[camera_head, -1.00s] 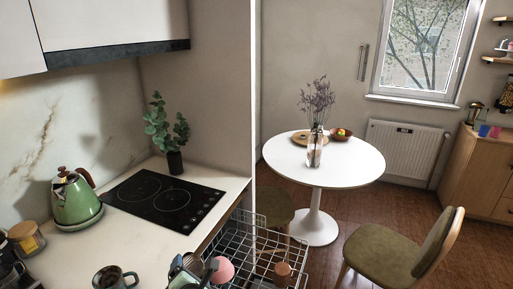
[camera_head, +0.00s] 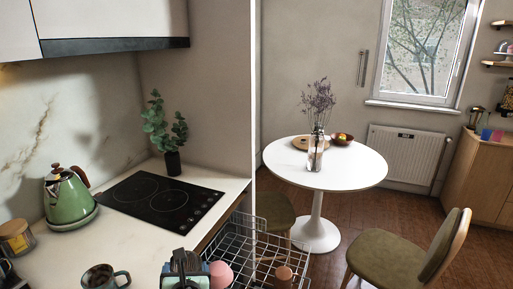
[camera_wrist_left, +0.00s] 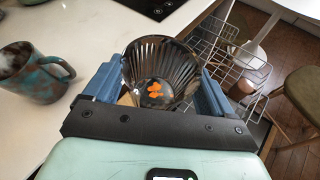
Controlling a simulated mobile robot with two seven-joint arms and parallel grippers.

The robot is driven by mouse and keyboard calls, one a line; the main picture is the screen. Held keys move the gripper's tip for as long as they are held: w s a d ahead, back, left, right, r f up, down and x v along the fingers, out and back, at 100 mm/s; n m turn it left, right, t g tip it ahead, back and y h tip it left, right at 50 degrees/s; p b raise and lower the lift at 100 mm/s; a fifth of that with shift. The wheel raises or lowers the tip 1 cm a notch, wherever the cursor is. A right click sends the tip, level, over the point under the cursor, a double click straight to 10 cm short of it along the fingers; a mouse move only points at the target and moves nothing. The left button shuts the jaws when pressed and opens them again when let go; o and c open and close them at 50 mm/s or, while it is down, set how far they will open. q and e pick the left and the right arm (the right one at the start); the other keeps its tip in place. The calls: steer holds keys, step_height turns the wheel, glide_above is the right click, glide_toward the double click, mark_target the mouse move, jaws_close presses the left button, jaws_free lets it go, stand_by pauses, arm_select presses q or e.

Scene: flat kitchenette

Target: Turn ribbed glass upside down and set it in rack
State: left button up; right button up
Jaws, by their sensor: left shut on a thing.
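The ribbed glass (camera_wrist_left: 160,62) is dark and see-through, and sits between the two blue fingers of my left gripper (camera_wrist_left: 152,88) in the left wrist view. The gripper is shut on its sides. An orange mark shows at the glass's narrower part; whether it is upright or tilted is hard to tell. In the head view my left gripper (camera_head: 186,268) is at the bottom edge, by the counter's edge and left of the rack, and mostly hides the glass. The wire rack (camera_head: 243,238) is pulled out beside the counter. My right gripper is not in view.
The rack holds a pink item (camera_head: 220,273) and a brownish item (camera_head: 284,273). A dark mottled mug (camera_head: 104,278) stands on the counter left of the gripper; a green kettle (camera_head: 68,198) and black hob (camera_head: 160,201) are farther back. A chair (camera_head: 420,245) stands right of the rack.

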arm_select(q)
steer(key=shift+f+n+b, duration=0.1)
steer(key=shift+n+b, duration=0.6)
steer(key=shift+n, duration=0.3)
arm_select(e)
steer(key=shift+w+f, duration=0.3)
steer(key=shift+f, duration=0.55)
arm_select(q)
steer(key=shift+n+b, duration=0.3)
steer(key=shift+n, duration=0.1)
steer(key=n+b, duration=0.4)
steer(key=n, duration=0.1)
steer(key=shift+f+b, duration=0.15)
steer(key=shift+b, duration=0.2)
steer(key=n+b, duration=0.2)
steer(key=shift+r+n, duration=0.2)
steer(key=shift+n, duration=0.2)
steer(key=shift+r+n, duration=0.1)
steer(key=shift+n, duration=0.3)
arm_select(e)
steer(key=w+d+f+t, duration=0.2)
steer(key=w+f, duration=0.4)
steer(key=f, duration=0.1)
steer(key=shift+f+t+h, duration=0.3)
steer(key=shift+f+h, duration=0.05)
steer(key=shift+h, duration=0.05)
arm_select(q)
steer(key=shift+b, duration=0.35)
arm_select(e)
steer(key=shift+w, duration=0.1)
